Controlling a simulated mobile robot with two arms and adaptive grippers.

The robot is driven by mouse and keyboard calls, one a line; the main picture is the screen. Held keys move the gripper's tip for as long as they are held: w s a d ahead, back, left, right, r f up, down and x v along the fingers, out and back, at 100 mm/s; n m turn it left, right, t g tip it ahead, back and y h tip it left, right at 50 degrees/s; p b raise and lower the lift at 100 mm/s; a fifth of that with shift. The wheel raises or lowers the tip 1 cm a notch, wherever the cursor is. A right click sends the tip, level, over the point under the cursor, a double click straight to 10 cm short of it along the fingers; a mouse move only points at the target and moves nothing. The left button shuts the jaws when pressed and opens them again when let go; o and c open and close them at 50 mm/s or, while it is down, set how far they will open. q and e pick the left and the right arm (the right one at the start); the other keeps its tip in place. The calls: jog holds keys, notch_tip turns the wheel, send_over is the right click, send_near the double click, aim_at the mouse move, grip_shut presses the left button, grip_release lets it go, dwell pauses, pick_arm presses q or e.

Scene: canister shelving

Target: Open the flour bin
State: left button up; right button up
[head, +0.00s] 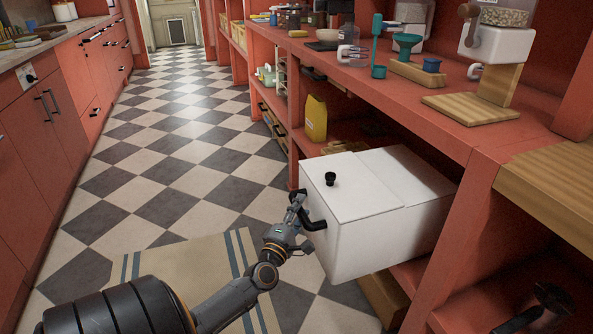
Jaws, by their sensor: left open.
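The flour bin is a white box (345,233) that sticks out from the shelf under the red counter. Its flat white lid (350,180) lies closed on top, with a small black knob (330,179) near the front edge. A black handle (312,222) is on the bin's front face. My left gripper (297,205) is open right at this handle, at the bin's front left. I cannot tell whether the handle lies between its fingers.
A yellow bag (316,118) stands on the shelf behind the bin. The counter above holds a teal funnel stand (407,45) and a white mill (497,42). A striped rug (190,262) lies on the checkered floor. The aisle to the left is clear.

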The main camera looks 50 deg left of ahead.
pick_arm(q)
jog(key=v, duration=1.2)
jog(key=shift+w+d+f, duration=0.1)
